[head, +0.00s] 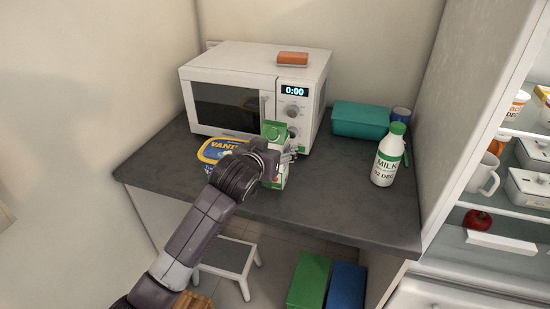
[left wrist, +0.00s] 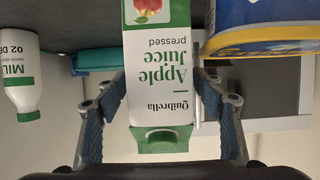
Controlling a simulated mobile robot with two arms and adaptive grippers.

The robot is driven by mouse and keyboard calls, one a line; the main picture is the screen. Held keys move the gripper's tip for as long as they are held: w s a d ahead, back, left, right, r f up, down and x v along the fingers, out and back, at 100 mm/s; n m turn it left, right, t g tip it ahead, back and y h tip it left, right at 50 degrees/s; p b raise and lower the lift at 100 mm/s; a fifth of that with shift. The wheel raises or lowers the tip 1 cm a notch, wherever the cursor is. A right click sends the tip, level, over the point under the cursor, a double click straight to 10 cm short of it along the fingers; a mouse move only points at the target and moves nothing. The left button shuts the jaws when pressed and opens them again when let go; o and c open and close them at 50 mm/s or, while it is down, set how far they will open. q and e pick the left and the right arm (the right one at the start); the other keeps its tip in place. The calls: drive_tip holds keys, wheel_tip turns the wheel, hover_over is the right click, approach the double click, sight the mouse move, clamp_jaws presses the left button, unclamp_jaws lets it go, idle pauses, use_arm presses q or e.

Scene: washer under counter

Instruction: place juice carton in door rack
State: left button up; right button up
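The juice carton (head: 274,178) is green and white and stands upright on the dark counter (head: 330,208), in front of the microwave. In the left wrist view the carton (left wrist: 158,70) appears upside down, its "Apple Juice" face toward the camera. My left gripper (head: 278,162) is at the carton, with one finger on each side. In the left wrist view its fingertips (left wrist: 160,76) lie at or very near the carton's side edges; whether they press on it cannot be told. My right gripper is out of view. No door rack can be made out; an open fridge (head: 510,220) is at the right.
A blue-and-yellow tub (head: 212,152) stands close to the carton's left. A milk bottle (head: 388,155), teal box (head: 360,120) and blue cup (head: 401,115) stand to its right. The microwave (head: 230,105) is behind. A stool (head: 230,257) and bins (head: 309,281) stand below.

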use_arm(q)
clamp_jaws()
drive_tip(key=shift+r, duration=0.2)
idle(0.3)
